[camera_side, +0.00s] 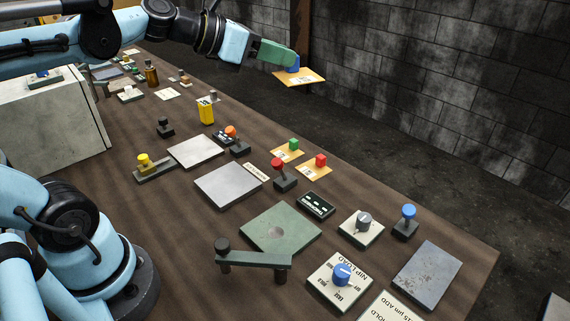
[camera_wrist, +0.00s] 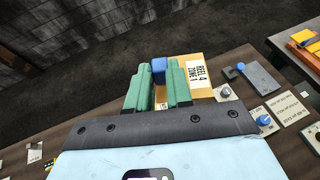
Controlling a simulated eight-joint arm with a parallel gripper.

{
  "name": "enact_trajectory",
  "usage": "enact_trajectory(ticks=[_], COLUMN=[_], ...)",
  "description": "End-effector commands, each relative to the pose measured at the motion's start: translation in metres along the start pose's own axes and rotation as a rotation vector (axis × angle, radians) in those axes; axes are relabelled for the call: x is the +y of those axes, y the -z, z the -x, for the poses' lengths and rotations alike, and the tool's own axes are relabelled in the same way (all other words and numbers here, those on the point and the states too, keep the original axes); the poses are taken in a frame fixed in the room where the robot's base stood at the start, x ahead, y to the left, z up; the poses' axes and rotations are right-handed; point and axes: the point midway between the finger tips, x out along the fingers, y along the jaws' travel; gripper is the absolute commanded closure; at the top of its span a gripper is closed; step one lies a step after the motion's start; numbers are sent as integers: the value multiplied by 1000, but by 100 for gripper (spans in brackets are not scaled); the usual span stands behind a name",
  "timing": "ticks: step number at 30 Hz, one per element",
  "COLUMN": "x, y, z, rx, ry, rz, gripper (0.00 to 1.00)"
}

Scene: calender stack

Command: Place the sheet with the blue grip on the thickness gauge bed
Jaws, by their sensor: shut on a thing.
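My gripper (camera_side: 288,60) has green fingers and is shut on the blue grip (camera_side: 294,65) of an orange-tan sheet (camera_side: 300,77). The sheet hangs in the air, high at the top of the side view. In the wrist view, the blue grip (camera_wrist: 159,68) sits between the fingers, and the sheet (camera_wrist: 198,62) carries a label reading "REEL 4 ZONE 1". A green plate with a round mark (camera_side: 267,223) and two bare grey plates, one nearer (camera_side: 228,186) and one farther (camera_side: 195,151), lie on the table.
Two similar sheets with a green grip (camera_side: 293,145) and a red grip (camera_side: 321,160) lie on the brown table. Levers with red (camera_side: 278,163) and blue (camera_side: 409,211) knobs stand up. A yellow container (camera_side: 205,113) stands farther back.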

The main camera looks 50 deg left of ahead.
Motion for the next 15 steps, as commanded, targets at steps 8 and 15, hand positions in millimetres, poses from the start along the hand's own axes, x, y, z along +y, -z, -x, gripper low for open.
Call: enact_trajectory(ticks=[8,15], x=[-10,-34], y=[1,10], z=[-25,-68], rx=[-1,0], ry=[90,260], rz=[-35,-106], gripper=[100,100])
